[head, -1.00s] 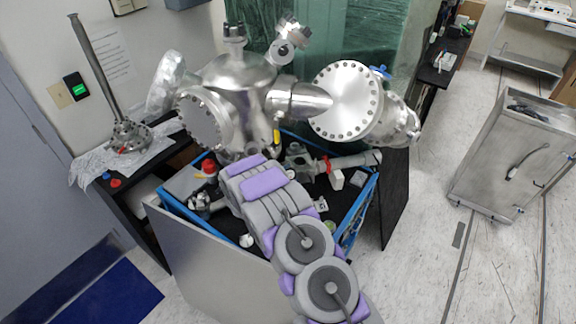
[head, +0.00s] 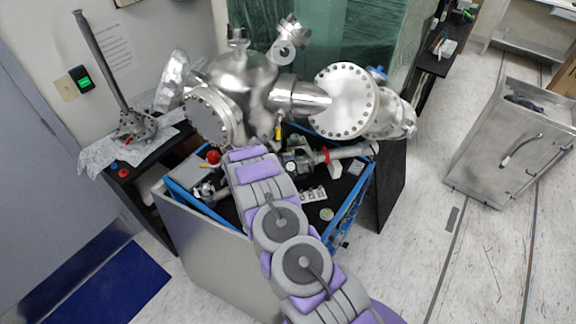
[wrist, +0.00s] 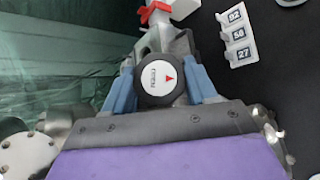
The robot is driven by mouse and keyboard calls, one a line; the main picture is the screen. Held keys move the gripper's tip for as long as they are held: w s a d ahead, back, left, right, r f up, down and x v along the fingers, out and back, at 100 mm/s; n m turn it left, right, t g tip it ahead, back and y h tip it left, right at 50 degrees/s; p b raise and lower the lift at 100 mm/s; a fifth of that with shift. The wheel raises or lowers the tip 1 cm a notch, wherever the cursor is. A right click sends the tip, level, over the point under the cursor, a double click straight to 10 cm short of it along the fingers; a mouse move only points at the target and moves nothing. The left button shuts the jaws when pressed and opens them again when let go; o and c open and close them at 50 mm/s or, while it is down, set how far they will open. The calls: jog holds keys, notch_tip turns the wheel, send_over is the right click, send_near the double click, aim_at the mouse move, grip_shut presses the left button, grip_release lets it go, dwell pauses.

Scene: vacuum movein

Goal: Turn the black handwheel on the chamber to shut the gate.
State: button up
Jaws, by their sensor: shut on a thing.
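The black handwheel (wrist: 158,90) has a white cap with a red arrow and small lettering, and faces the wrist camera. My gripper (wrist: 160,82) has one blue finger on each side of the handwheel and is shut on it. A grey metal body joins the wheel behind, with a red clamp beyond it. The steel chamber (head: 247,80) stands at the upper middle of the head view. My purple and grey arm reaches up below it there and hides my fingers. The gate itself is not visible.
A blue-edged black cart top (head: 345,215) lies under the chamber with loose parts on it. A white number tag (wrist: 237,38) is right of the wheel. A steel cabinet (head: 510,145) stands at the right, with clear floor before it.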

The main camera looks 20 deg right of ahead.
jog(key=shift+s+d, duration=0.1)
jog(key=o, duration=1.1)
jog(key=shift+d+f, duration=0.1)
jog(key=shift+d, duration=0.05)
jog(key=shift+c, duration=0.2)
jog(key=shift+a, duration=0.25)
jog(key=n+b, duration=0.1)
jog(key=n+t+b, duration=0.1)
jog(key=b, duration=0.1)
jog(key=n+t+b, duration=0.1)
jog(key=b, duration=0.1)
jog(key=shift+d+f+h, duration=0.2)
jog(key=shift+f+h, duration=0.05)
jog(key=shift+h, duration=0.05)
jog(key=n+t+b, duration=0.2)
jog(key=b, duration=0.4)
jog(key=shift+a+r+b, duration=0.1)
jog(key=shift+b, duration=0.25)
jog(key=n+t+b, duration=0.1)
jog(key=b, duration=0.2)
jog(key=n+t+b, duration=0.1)
jog(key=n+b, duration=0.2)
jog(key=b, duration=0.4)
jog(key=shift+t, duration=0.4)
